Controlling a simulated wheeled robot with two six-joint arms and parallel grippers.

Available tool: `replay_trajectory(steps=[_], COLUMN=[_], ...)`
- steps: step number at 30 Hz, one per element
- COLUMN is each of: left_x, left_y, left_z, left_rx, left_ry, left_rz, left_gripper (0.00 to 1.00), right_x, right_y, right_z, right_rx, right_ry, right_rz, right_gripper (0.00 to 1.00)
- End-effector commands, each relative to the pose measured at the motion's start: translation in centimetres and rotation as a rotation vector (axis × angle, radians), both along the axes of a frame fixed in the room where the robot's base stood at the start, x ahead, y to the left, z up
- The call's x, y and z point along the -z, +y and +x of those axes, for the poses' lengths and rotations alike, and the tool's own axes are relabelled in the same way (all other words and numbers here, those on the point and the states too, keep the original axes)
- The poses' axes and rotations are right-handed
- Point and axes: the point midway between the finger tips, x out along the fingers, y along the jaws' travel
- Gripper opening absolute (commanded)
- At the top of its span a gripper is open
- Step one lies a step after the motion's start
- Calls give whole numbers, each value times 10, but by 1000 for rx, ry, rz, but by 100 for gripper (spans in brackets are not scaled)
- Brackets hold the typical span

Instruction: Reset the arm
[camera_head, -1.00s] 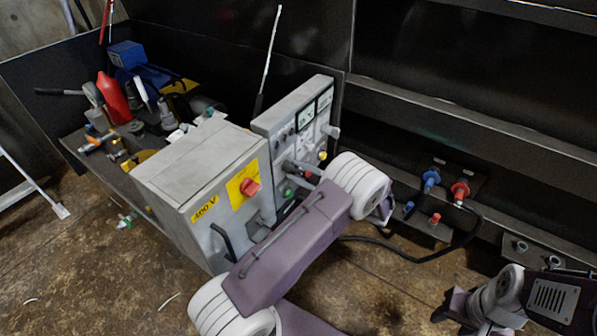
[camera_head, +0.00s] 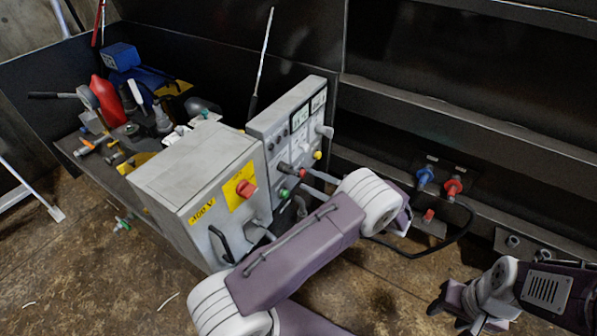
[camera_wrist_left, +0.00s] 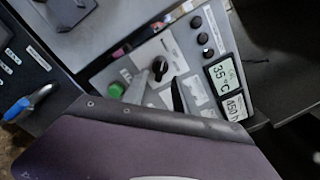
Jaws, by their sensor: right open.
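My left arm (camera_head: 300,245) reaches up from the bottom middle, its white wrist (camera_head: 368,200) in front of the grey control panel (camera_head: 292,115). My left gripper is mostly hidden behind the arm in the head view; narrow grey and dark parts show before the panel (camera_wrist_left: 225,50) in the left wrist view, and its jaw opening is unclear. I see no object held. The panel carries a green button (camera_wrist_left: 116,90), a black knob (camera_wrist_left: 160,68) and displays. My right gripper (camera_head: 442,303) is at the lower right, open and empty, over the floor.
A grey box with a red switch (camera_head: 246,188) stands left of the panel. Tools and a red bottle (camera_head: 108,101) crowd the bench behind. A blue connector (camera_head: 425,176) and a red connector (camera_head: 453,187) sit at right, with a black cable (camera_head: 466,235).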

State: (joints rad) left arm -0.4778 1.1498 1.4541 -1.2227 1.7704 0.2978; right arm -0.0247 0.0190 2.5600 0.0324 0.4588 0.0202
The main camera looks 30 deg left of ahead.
Motion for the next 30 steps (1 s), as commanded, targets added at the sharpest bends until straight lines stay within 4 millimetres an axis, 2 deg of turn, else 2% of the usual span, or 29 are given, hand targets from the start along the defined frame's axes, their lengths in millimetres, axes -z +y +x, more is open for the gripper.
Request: replay_trajectory(steps=[3, 6, 20, 22, 24, 26, 28, 30], left_x=[-1, 0, 0, 1, 5, 13, 26, 38], left_y=[-18, -25, -25, -20, -6, 9, 18, 13], left_z=[-1, -2, -2, -5, -18, -40, -77, -112], left_rx=[1, 0, -1, -18, -70, -145, -252, -347], left_ry=[0, 1, 1, 10, 41, 72, 82, 47], left_rz=[0, 0, -1, -32, -137, -294, -536, -773], left_gripper=[34, 34, 34, 34, 34, 34, 34, 34], right_x=[-5, -5, -5, -5, -5, -5, -5, -5], right_y=[0, 0, 0, 0, 0, 0, 0, 0], right_z=[0, 0, 0, 0, 0, 0, 0, 0], right_rx=[0, 0, 0, 0, 0, 0, 0, 0], right_ry=[0, 0, 0, 0, 0, 0, 0, 0], right_rz=[0, 0, 0, 0, 0, 0, 0, 0], right_gripper=[47, 47, 47, 47, 47, 47, 47, 47])
